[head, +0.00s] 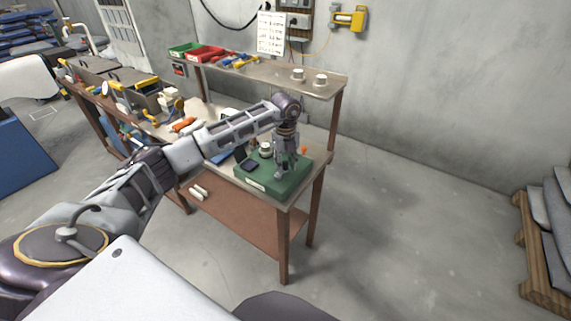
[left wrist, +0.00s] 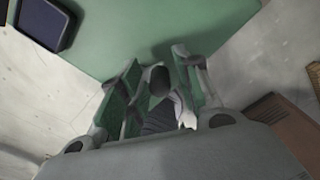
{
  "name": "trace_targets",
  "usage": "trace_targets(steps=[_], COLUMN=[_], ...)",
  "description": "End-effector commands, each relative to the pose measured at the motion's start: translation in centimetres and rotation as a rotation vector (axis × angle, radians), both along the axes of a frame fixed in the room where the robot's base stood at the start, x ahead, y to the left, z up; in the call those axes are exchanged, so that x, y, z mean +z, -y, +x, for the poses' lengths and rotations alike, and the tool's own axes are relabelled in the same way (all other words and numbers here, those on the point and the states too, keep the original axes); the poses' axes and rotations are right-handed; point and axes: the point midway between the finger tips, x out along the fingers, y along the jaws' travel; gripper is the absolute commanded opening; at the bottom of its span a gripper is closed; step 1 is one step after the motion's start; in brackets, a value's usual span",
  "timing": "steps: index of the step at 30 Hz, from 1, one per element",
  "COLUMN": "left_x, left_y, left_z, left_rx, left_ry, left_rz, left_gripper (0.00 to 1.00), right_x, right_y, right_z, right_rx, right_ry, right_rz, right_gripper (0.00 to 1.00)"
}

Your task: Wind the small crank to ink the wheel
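A green box-shaped device (head: 258,184) sits at the near right corner of the workbench. A dark square pad (head: 249,165) and a pale round wheel-like part (head: 266,149) are on its top. The green top (left wrist: 160,25) and the dark pad (left wrist: 46,20) also show in the left wrist view. My left gripper (head: 284,174) points down over the right part of the device. In the left wrist view its fingers (left wrist: 157,60) are apart, with a dark rounded knob (left wrist: 158,80) between them. I cannot tell whether they touch it. The crank is not clearly seen. My right gripper is out of view.
A raised shelf (head: 285,80) behind the device holds two white spools (head: 309,78), a red bin (head: 205,53) and a green bin (head: 183,49). Tools clutter the bench to the left. The floor to the right is clear up to a loaded pallet (head: 540,250).

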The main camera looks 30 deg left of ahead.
Motion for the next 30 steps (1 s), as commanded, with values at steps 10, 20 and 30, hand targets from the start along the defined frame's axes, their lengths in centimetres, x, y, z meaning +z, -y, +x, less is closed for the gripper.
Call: trace_targets(steps=[10,20,30], left_x=[-0.1,1.8,6.6], left_y=[0.1,0.0,0.0], left_z=[-0.1,0.0,0.0], left_rx=[-0.001,-0.001,-0.001], left_ry=[-0.003,-0.001,0.0], left_rz=[0.0,0.001,0.0], left_gripper=[0.41,0.41,0.41], right_x=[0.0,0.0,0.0], right_y=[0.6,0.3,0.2], right_z=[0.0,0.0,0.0], right_rx=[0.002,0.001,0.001], right_ry=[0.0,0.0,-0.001], right_rz=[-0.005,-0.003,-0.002], right_gripper=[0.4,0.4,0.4])
